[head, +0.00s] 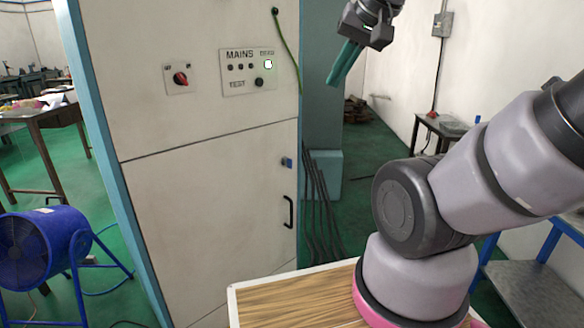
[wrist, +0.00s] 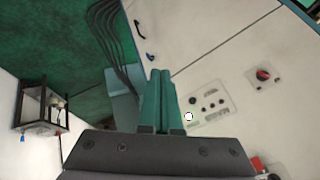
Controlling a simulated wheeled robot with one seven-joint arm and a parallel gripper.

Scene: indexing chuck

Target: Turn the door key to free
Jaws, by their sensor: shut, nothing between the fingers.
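The door key (head: 287,162) is a small blue piece on the right side of the cabinet's lower door, just below the seam and above the black door handle (head: 289,212). In the wrist view the key (wrist: 150,57) is a small blue spot beyond my fingertips, too small to tell its angle. My gripper (head: 333,82) hangs at the upper right in the head view, right of and above the key and apart from it. Its teal fingers (wrist: 160,75) are together, with nothing held.
The cabinet's upper part (head: 130,110) carries a red rotary switch (head: 180,78) and a MAINS panel (head: 249,72) with a lit white lamp. A green cable (head: 288,50) hangs on its right edge. A blue fan (head: 40,250) stands left. Dark cables (head: 318,205) hang right of the cabinet.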

